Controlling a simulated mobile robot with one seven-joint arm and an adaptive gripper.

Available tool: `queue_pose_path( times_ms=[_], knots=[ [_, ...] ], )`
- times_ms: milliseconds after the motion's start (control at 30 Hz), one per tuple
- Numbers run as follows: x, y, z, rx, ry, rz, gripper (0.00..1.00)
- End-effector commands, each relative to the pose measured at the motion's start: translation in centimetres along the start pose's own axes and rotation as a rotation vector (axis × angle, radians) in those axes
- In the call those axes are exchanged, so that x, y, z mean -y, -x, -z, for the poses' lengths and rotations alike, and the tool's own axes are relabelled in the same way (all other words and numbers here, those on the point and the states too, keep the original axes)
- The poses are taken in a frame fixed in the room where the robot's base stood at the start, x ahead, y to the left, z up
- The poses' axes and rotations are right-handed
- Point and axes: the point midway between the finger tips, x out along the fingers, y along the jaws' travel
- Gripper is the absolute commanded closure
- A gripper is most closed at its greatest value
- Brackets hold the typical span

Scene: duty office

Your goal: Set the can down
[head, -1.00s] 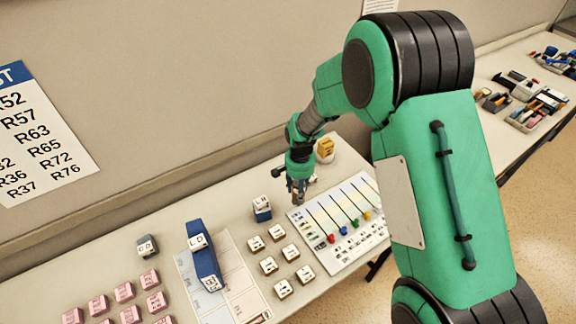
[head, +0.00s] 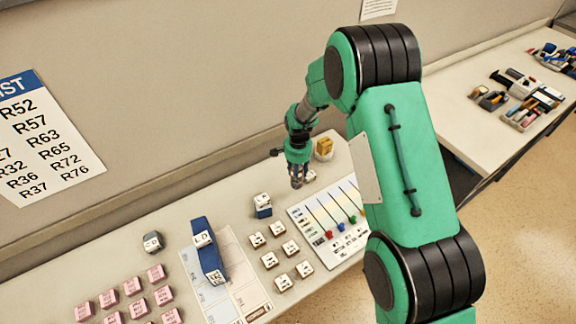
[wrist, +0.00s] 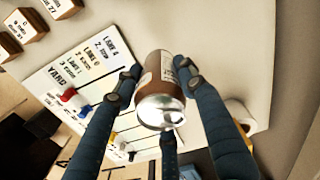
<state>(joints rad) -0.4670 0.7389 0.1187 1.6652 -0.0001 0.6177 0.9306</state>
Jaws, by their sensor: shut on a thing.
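A brown can (wrist: 156,82) with a silver end and a pale label is between the fingers of my gripper (wrist: 160,85) in the wrist view. The fingers touch its sides, and the gripper is shut on it. In the head view my gripper (head: 297,182) hangs over the table (head: 180,215), near the top edge of the lane board. The can is mostly hidden there by the fingers. I cannot tell whether the can touches the table.
The lane board (head: 312,232) with coloured sliders lies close to my gripper. A yellow-brown object (head: 323,148) stands behind it. Small labelled blocks (head: 270,260), a blue holder (head: 210,264) and pink blocks (head: 133,287) lie to the left. A second table (head: 460,125) is at right.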

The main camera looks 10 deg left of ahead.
Motion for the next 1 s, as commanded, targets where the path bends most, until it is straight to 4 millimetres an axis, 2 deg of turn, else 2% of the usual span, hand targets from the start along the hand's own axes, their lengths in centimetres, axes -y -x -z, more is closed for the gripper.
queue_pose_path(
  times_ms=[433,1000],
  knots=[
    [0.8,-0.1,0.6,0.0,0.001,0.001,0.95],
    [6.7,-0.8,5.2,0.0,0.001,0.0,0.95]
  ],
)
